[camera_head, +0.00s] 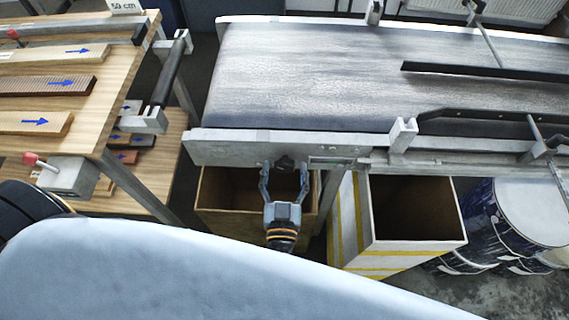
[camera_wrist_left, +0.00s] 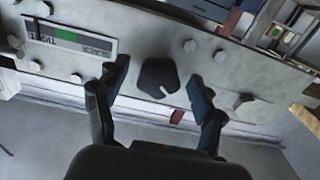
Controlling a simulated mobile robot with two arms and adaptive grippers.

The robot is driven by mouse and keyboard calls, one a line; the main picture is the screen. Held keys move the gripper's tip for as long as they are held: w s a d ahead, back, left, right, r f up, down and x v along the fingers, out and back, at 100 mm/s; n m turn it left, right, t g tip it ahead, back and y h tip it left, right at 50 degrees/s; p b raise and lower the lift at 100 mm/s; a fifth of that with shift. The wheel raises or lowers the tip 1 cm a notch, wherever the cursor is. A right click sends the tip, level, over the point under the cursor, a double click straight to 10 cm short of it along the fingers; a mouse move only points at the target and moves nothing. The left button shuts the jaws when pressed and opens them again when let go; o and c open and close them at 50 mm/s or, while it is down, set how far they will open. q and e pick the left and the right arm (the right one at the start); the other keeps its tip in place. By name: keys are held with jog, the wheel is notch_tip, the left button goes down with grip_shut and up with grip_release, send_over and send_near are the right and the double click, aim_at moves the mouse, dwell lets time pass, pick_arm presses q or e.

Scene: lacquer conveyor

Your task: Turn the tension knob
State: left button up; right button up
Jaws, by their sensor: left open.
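The tension knob (camera_wrist_left: 158,77) is a dark lobed knob with a light mark, on the grey side plate of the conveyor. In the head view the knob (camera_head: 285,163) shows between the fingers of my left gripper (camera_head: 285,172). In the wrist view my left gripper (camera_wrist_left: 160,90) is open, with one finger on each side of the knob and a gap on both sides. A label (camera_wrist_left: 68,38) with a green band and the words "SLACK" and "TIGHT" is on the plate beside the knob. My right gripper is not in view.
The conveyor belt (camera_head: 300,75) runs across the back, with metal guides on its right. Below it stand a wooden box (camera_head: 225,222) and a yellow-striped bin (camera_head: 375,246). Blue drums (camera_head: 500,225) are at the right. A wooden table (camera_head: 115,95) with arrow-marked boards is at the left.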

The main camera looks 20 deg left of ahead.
pick_arm(q)
jog(key=shift+s+r, duration=0.1)
jog(key=shift+s, duration=0.05)
jog(key=c, duration=1.1)
jog(key=shift+r+n+p, duration=0.1)
jog(key=shift+n+p, duration=0.45)
jog(key=shift+n, duration=0.05)
jog(key=shift+c, duration=0.2)
jog(key=shift+n+p, duration=0.45)
jog(key=shift+n, duration=0.85)
jog(key=o, duration=1.1)
jog(key=shift+o, duration=0.2)
jog(key=v, duration=0.7)
jog(key=shift+s, duration=0.2)
